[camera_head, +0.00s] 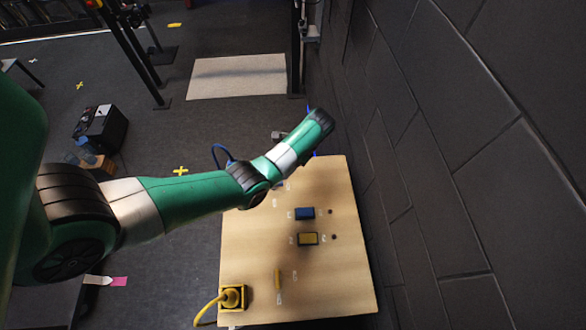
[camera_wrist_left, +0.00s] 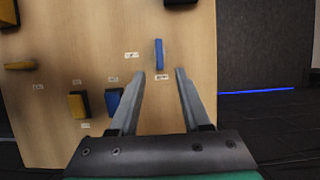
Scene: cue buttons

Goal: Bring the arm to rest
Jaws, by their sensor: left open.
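My left arm reaches in from the left in the head view, its wrist bent above the far end of the wooden board (camera_head: 250,255). In the left wrist view my left gripper (camera_wrist_left: 160,72) is open, with nothing between its fingers. A small upright blue bar (camera_wrist_left: 158,53) shows just beyond the fingertips, apart from them as far as I can tell. A blue block (camera_head: 304,213) and a yellow block (camera_head: 307,238) sit on the board; both also show left of the fingers in the wrist view. My right gripper is not in view.
A yellow bar (camera_head: 277,279) and a yellow box with a cable (camera_head: 233,296) are at the board's near end. A dark tiled wall (camera_head: 480,150) stands close on the right. A black case (camera_head: 100,128) is on the floor at left.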

